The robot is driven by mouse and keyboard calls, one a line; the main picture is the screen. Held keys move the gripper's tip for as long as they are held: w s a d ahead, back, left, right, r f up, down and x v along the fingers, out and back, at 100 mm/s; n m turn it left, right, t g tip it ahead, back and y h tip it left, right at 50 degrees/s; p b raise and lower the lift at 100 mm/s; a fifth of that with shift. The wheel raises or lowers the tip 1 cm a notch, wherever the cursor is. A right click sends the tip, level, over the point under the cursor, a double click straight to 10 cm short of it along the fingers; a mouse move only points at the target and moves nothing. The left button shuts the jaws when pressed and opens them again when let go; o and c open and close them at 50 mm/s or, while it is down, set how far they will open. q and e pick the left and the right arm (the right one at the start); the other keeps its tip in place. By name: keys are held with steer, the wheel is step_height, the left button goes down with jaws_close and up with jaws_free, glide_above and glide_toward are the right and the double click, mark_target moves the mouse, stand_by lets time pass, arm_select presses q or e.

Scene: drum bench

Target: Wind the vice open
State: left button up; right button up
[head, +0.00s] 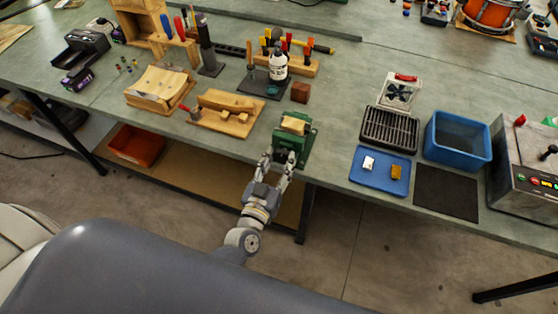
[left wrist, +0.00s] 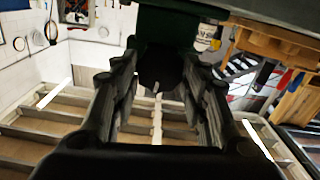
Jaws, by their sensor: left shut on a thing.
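The green vice (head: 306,136) is fixed at the front edge of the bench, with a pale wooden block (head: 293,125) at its top, seemingly between the jaws. My left gripper (head: 279,158) is at the front of the vice, below its top, with its fingers pointing at it. In the left wrist view, the two fingers (left wrist: 160,75) stand on either side of a dark part under the green vice body (left wrist: 165,25). The gripper is shut on this part, apparently the vice's handle. The handle itself is mostly hidden by the fingers. My right gripper is not in view.
A wooden jig (head: 226,113) lies left of the vice, and a brown block (head: 300,92) behind it. To the right are a blue tray (head: 380,183), a black grate (head: 389,130) and a blue bin (head: 458,138). A table leg (head: 306,213) stands right of my left arm.

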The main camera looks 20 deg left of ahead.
arm_select(q)
steer(key=n, duration=0.3)
steer(key=shift+n, duration=0.3)
steer(key=n+b, duration=0.1)
steer(key=n, duration=0.2)
steer(key=shift+a+f+n, duration=0.1)
steer(key=shift+n, duration=0.2)
steer(key=n, duration=0.3)
steer(key=shift+n+b, duration=0.4)
steer(key=n+b, duration=0.1)
steer(key=n, duration=0.2)
steer(key=shift+f+n, duration=0.1)
steer(key=shift+n, duration=0.2)
steer(key=n+b, duration=0.2)
steer(key=n, duration=0.4)
steer(key=n+b, duration=0.2)
steer(key=n, duration=0.2)
steer(key=shift+n+b, duration=0.3)
steer(key=shift+n, duration=0.8)
steer(key=shift+n, duration=0.3)
